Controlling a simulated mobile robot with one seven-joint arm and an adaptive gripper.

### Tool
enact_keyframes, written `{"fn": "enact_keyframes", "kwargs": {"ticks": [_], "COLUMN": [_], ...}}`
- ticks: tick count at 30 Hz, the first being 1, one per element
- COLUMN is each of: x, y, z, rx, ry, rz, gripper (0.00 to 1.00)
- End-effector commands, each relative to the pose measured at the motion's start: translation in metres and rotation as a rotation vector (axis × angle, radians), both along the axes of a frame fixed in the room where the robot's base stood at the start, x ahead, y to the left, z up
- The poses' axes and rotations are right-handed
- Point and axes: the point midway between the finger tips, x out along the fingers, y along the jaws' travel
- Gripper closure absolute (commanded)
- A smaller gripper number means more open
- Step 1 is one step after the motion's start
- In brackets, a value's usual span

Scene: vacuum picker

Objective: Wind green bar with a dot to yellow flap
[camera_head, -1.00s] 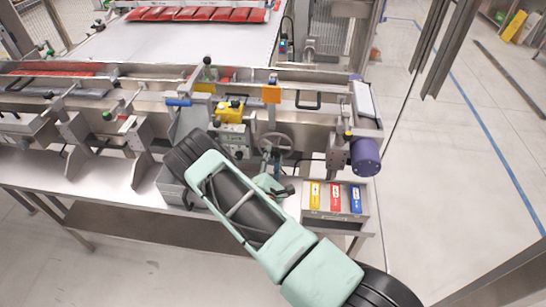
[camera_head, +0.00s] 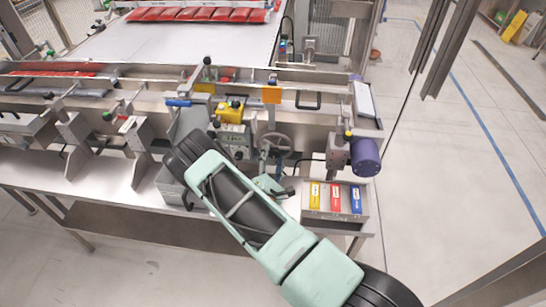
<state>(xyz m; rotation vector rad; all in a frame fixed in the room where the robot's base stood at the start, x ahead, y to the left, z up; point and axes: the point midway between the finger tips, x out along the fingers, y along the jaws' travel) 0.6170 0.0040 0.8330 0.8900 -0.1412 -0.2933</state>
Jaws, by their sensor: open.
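My gripper (camera_head: 284,191) seems to be the small dark end past the mint wrist, below a grey handwheel (camera_head: 275,146). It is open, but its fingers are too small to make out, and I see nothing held. A yellow flap-like plate (camera_head: 204,89) is on the machine's upper rail. An orange-yellow plate (camera_head: 271,95) stands upright farther right, above the handwheel. I cannot tell which of these is the yellow flap. I cannot make out a green bar with a dot. My own arm hides part of the machine front left of the handwheel.
A yellow control piece (camera_head: 230,111) sits on a grey box left of the handwheel. A purple motor (camera_head: 365,157) juts out at the right end. A tray (camera_head: 352,213) with yellow, red and blue labelled items is below. Red packs (camera_head: 200,14) lie on the conveyor behind.

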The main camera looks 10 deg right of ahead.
Motion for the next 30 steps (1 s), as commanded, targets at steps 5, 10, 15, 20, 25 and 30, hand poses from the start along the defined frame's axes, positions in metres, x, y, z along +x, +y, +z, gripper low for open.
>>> {"fn": "enact_keyframes", "kwargs": {"ticks": [5, 10, 15, 20, 25, 30], "x": [-0.025, -0.061, -0.091, -0.107, -0.112, -0.112], "y": [0.009, 0.021, 0.03, 0.035, 0.036, 0.036], "z": [-0.001, -0.001, -0.001, 0.0, 0.0, 0.0], "rx": [0.0, -0.001, -0.001, 0.0, 0.0, 0.0], "ry": [0.003, 0.004, 0.004, 0.002, 0.001, 0.001], "rz": [0.003, 0.003, 0.003, 0.001, 0.0, 0.0], "gripper": [0.51, 0.51, 0.51, 0.51, 0.51, 0.51]}}
